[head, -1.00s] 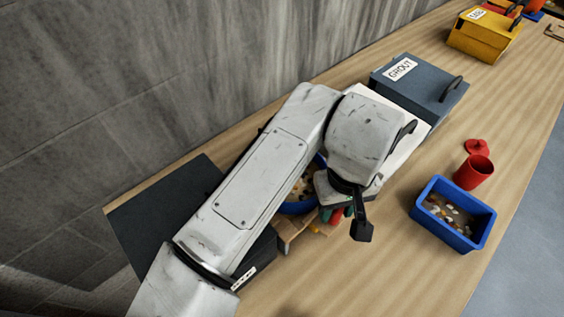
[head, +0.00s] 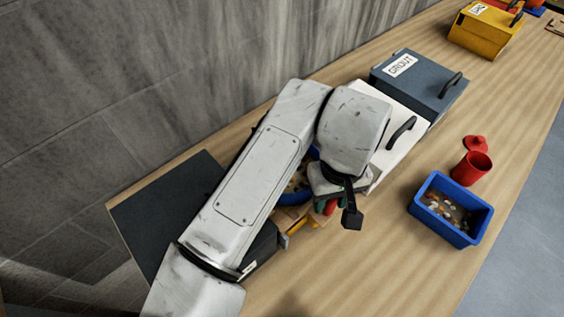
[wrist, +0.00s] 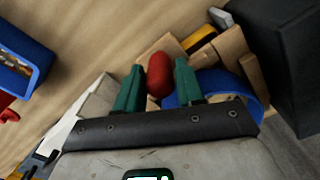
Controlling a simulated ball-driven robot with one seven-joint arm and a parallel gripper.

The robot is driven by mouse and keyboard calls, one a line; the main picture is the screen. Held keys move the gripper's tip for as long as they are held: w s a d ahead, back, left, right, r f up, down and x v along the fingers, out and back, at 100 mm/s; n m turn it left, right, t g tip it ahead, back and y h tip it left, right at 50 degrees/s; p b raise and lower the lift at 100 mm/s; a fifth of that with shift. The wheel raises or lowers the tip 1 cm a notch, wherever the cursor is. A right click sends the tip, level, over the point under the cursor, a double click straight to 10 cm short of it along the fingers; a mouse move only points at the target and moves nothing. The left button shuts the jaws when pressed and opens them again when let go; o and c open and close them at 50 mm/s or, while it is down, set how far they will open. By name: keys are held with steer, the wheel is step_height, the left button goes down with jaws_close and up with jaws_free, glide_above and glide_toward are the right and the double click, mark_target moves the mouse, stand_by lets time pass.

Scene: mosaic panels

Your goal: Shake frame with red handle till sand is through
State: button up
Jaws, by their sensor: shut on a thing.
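My gripper (wrist: 158,76) is shut on the red handle (wrist: 160,72), with one green finger on either side of it. In the head view my gripper (head: 332,206) is low over the bench, mostly covered by my arm, and a bit of the red handle (head: 330,208) shows. The wooden frame (wrist: 232,44) joins the handle and sits at or over the rim of a round blue bowl (wrist: 256,106). In the head view the bowl (head: 291,197) shows only partly, with mixed pieces near it. I cannot see any sand or how much is in the frame.
A blue bin (head: 443,230) with mixed pieces, a red cup (head: 471,169) and its lid (head: 475,144) stand right. A white box (head: 402,115), the grey GROUT box (head: 420,88) and a yellow box (head: 484,34) line the back. A dark box (wrist: 286,60) is close to the bowl.

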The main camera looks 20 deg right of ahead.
steer(key=shift+s+d, duration=0.2)
steer(key=shift+s, duration=0.5)
